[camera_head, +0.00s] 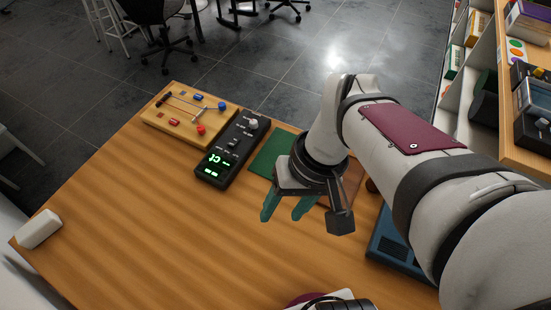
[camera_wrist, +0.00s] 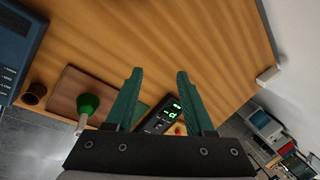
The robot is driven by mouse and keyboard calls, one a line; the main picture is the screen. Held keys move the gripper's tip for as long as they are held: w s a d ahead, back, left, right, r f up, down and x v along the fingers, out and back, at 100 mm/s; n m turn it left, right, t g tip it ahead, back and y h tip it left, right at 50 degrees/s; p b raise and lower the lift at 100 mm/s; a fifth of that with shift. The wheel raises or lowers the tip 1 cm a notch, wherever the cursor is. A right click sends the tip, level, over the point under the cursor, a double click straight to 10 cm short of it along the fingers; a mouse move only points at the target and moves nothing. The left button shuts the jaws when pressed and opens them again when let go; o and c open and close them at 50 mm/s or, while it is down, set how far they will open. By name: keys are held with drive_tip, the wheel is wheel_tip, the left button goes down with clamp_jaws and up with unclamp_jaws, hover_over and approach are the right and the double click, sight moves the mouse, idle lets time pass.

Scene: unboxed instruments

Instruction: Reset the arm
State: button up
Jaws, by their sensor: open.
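My gripper (camera_head: 287,208) has two green fingers. In the head view it hangs over the middle of the wooden table (camera_head: 120,225), in front of a green and brown board. In the wrist view the fingers (camera_wrist: 155,75) stand apart with nothing between their tips. The gripper is open and empty. Bare tabletop shows beyond the fingertips in the wrist view. My arm comes in from the right side of the head view and hides part of the table's right side.
A black device (camera_head: 232,150) with a green display and a wooden circuit board (camera_head: 188,115) stand at the back. A blue device (camera_head: 395,245) is partly behind my arm. A white block (camera_head: 38,229) lies at the left edge. A shelf (camera_head: 525,140) stands at right. The front-left tabletop is clear.

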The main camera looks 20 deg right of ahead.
drive_tip(key=s+a+f+m+h, duration=0.1)
drive_tip(key=s+a+m, duration=0.1)
drive_tip(key=s+m, duration=0.2)
drive_tip(key=shift+s, duration=1.15)
